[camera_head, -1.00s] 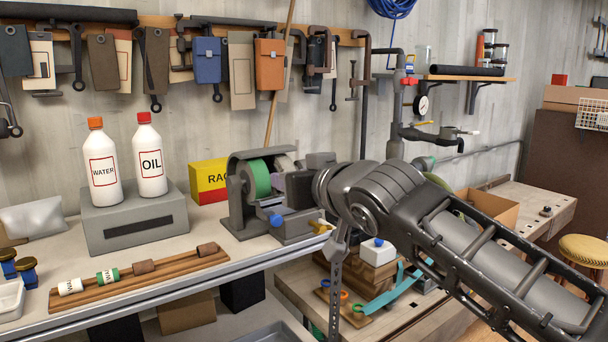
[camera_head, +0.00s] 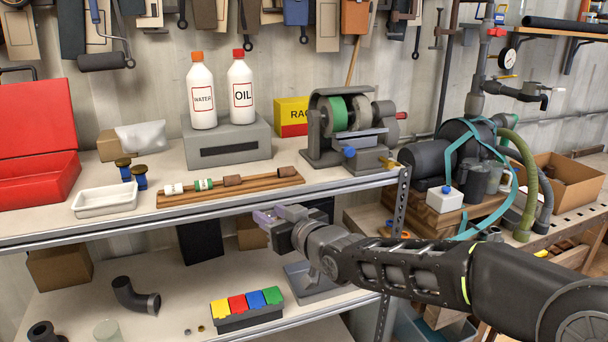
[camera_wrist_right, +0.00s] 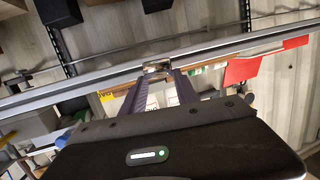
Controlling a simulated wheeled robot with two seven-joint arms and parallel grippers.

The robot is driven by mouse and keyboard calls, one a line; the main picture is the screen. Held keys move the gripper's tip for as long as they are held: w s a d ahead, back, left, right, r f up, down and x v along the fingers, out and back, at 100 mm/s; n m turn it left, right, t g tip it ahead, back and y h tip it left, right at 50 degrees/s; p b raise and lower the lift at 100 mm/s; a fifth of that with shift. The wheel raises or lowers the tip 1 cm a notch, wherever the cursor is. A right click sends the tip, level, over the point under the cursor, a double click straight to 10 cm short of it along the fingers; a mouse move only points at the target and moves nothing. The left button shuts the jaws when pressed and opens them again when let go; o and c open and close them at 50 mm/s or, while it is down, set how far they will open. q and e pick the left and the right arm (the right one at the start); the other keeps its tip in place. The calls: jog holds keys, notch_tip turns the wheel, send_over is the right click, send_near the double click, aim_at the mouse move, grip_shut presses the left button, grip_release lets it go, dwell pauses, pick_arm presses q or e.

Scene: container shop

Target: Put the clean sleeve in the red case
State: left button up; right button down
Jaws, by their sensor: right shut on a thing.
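The red case (camera_head: 38,180) stands open at the left end of the bench, its lid leaning up at the back. My right gripper (camera_head: 268,215) is in front of the bench edge, below the wooden rack (camera_head: 240,188) and well to the right of the case. It is shut on a small metallic piece (camera_wrist_right: 157,69), apparently the sleeve; its ends are mostly hidden by the fingers. The rack carries a white piece (camera_head: 174,189), a green-and-white one (camera_head: 203,184) and two brown, rusty-looking ones (camera_head: 232,180), with a gap between the brown ones. My left gripper is out of view.
The water bottle (camera_head: 202,92) and oil bottle (camera_head: 241,88) stand on a grey box behind. A grinder (camera_head: 345,130) stands right. The bench front edge (camera_head: 200,217) lies close to my gripper.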

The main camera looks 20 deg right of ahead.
jog(key=s+f+m+h, duration=0.2)
jog(key=s+f+h, duration=0.1)
jog(key=f, duration=2)
jog(key=shift+s+f, duration=0.2)
jog(key=shift+d, duration=0.1)
